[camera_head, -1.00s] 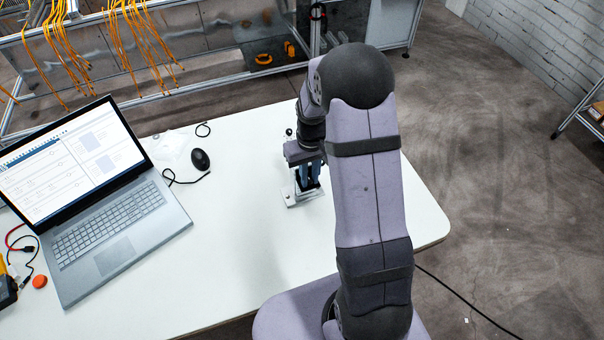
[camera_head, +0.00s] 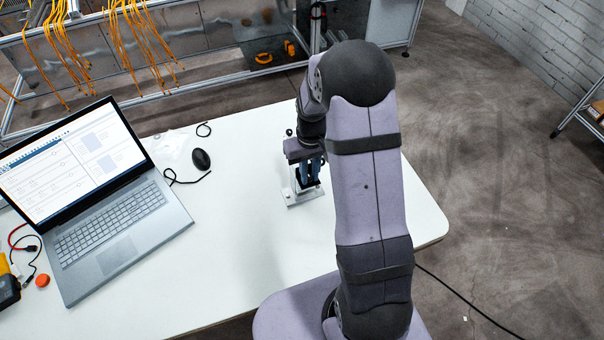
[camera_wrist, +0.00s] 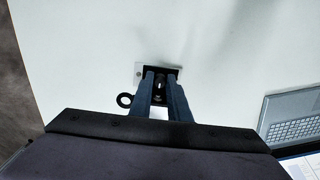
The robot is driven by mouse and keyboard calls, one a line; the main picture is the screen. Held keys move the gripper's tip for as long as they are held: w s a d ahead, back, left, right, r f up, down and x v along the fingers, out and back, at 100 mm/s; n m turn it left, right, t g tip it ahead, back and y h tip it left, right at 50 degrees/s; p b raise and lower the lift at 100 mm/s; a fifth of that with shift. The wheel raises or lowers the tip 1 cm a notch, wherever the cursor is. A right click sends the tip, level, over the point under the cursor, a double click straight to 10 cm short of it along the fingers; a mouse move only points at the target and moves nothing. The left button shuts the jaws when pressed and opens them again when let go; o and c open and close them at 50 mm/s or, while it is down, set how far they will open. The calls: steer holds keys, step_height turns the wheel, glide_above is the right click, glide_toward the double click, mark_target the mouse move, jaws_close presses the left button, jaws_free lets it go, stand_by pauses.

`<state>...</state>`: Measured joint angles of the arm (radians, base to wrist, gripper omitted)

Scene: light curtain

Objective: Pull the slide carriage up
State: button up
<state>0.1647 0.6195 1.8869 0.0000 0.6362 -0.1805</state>
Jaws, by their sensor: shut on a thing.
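The slide fixture (camera_head: 304,196) stands on the white table, with a flat light metal base plate and a dark carriage partly hidden by my gripper. In the wrist view the dark slide carriage (camera_wrist: 160,74) shows between and beyond the fingers, with part of a light plate (camera_wrist: 138,68) beside it. My gripper (camera_head: 311,180) points down over the fixture. Its two blue fingers also show in the wrist view (camera_wrist: 161,88), shut on the carriage. The exact contact is hard to see.
An open laptop (camera_head: 110,225) stands on the left of the table (camera_head: 240,240). A black mouse (camera_head: 201,159) lies between it and the fixture. An orange button (camera_head: 42,280) and cables lie at far left. The table's middle is clear.

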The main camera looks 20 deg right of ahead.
steer(key=shift+w+r+p, duration=0.1)
steer(key=shift+r+p, duration=0.45)
steer(key=shift+r, duration=0.25)
steer(key=o, duration=0.7)
steer(key=shift+o, duration=0.2)
steer(key=shift+r, duration=0.15)
steer(key=shift+r+p, duration=2.1)
steer(key=shift+r, duration=0.2)
